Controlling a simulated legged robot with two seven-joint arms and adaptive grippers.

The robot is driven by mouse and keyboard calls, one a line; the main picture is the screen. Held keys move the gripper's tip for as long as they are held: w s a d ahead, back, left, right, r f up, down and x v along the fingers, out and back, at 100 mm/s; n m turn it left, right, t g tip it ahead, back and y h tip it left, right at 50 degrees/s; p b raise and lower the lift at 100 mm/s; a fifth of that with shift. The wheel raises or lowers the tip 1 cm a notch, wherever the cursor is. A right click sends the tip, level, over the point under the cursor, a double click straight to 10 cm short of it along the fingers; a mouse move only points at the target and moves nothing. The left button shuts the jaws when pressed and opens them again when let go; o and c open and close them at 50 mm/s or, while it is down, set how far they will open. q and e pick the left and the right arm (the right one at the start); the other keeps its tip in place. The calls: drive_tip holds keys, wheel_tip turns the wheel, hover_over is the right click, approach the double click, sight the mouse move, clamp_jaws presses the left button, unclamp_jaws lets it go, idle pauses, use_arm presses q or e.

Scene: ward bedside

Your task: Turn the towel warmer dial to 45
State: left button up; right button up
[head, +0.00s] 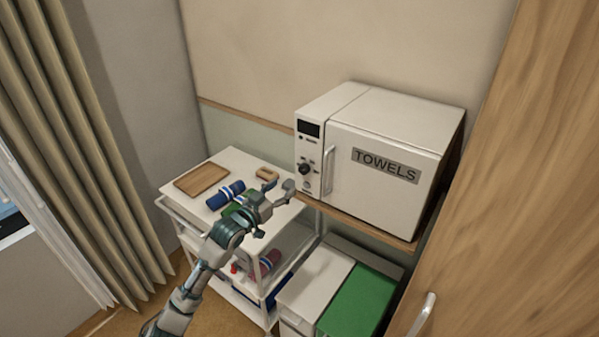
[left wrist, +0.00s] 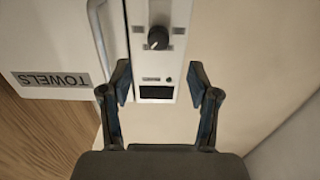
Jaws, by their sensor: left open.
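The white towel warmer (head: 390,125) with a "TOWELS" label sits on a wooden shelf in the head view. Its black dial (head: 304,169) is on the narrow panel left of the door, below a dark display (head: 308,128). In the left wrist view, which shows the warmer upside down, the dial (left wrist: 158,38) is beyond the fingertips, near the top. My left gripper (head: 281,184) is open and empty, in front of the panel and apart from the dial. Its two fingers (left wrist: 158,82) spread either side of the panel in the wrist view. The dial's setting is too small to read. My right gripper is not in view.
A white trolley (head: 240,158) stands left of the warmer, with a wooden tray (head: 201,179) and a rolled blue towel (head: 225,194) on top. Bins with white and green lids (head: 360,302) stand below the shelf. A wooden door (head: 520,200) closes off the right.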

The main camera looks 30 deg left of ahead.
sight(302, 171)
use_arm(q)
drive_tip(key=w, duration=0.2)
drive_tip(key=w+p, duration=0.1)
drive_tip(key=w, duration=0.5)
drive_tip(key=shift+w+d, duration=0.15)
drive_tip(key=shift+d, duration=0.25)
drive_tip(key=shift+w+d, duration=0.1)
drive_tip(key=shift+w, duration=0.5)
drive_tip(key=c, duration=1.2)
drive_tip(key=shift+o, duration=0.2)
drive_tip(key=n+p, duration=0.1)
drive_tip(key=p, duration=0.2)
drive_tip(key=shift+r+n, duration=0.2)
drive_tip(key=shift+n, duration=0.1)
drive_tip(key=shift+f, duration=0.15)
